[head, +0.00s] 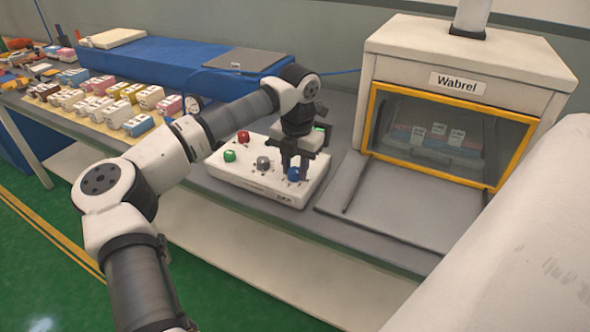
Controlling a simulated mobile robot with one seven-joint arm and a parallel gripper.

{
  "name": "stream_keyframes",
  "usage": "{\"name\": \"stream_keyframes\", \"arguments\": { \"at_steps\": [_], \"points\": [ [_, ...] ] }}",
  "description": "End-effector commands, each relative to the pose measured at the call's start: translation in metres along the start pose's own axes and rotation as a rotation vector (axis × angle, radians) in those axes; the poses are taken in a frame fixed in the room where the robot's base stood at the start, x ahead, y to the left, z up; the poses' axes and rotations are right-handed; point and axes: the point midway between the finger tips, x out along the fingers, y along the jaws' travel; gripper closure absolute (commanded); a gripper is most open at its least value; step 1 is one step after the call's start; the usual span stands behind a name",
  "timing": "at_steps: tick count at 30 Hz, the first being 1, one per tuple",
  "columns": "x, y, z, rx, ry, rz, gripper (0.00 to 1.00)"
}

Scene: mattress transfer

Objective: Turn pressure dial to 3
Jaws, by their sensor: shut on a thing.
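A white control box (235,178) sits on the grey bench, with coloured knobs on its top. A red knob (243,136), a green knob (230,155) and a grey knob (263,163) stand clear of my gripper. A blue knob (293,174) is at the box's front right. My gripper (295,173) points down from above and is shut on the blue knob. Another green piece shows partly behind the gripper. The dial markings and labels are too small to read, so I cannot tell the setting or which knob is for pressure.
A Wabrel machine (463,70) with a yellow-framed window stands right of the box, with a grey plate (390,205) before it. Several small coloured boxes (150,98) sit on the bench at left, near a blue mattress-like block (160,62). A large white surface fills the lower right.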

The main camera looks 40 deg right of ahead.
Motion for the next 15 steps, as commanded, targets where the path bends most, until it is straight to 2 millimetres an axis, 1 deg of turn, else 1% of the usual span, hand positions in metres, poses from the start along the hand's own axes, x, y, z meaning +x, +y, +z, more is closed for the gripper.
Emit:
{"name": "stream_keyframes", "arguments": {
  "at_steps": [15],
  "points": [
    [-0.0006, 0.0003, 0.0002, 0.491, -0.025, 0.003, 0.93]
  ]
}}
